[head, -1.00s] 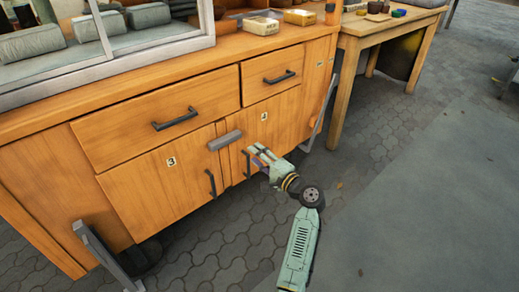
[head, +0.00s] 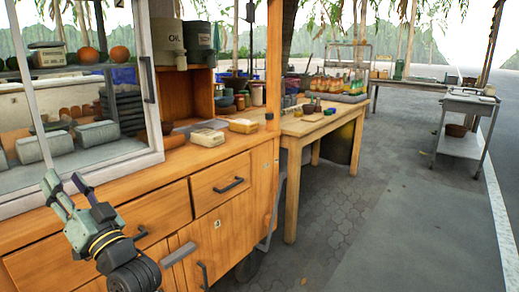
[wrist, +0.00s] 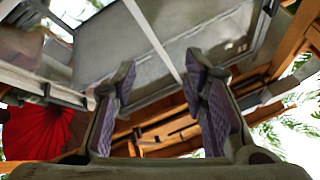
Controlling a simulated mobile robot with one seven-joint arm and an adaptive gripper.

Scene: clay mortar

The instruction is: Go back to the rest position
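My gripper (head: 66,194) is raised at the lower left of the head view, in front of the wooden cabinet (head: 110,222) and its glass case (head: 95,20). Its two fingers point up and stand apart, with nothing between them. The wrist view also shows the gripper (wrist: 165,85) with its purple-padded fingers spread and empty. Part of the cabinet front lies hidden behind my gripper and arm.
Two small boxes (head: 208,138) (head: 243,126) lie on the cabinet top. A wooden table (head: 300,126) with pots and bottles stands beyond it. A metal cart (head: 470,105) is at the far right. The paved ground (head: 400,230) on the right is clear.

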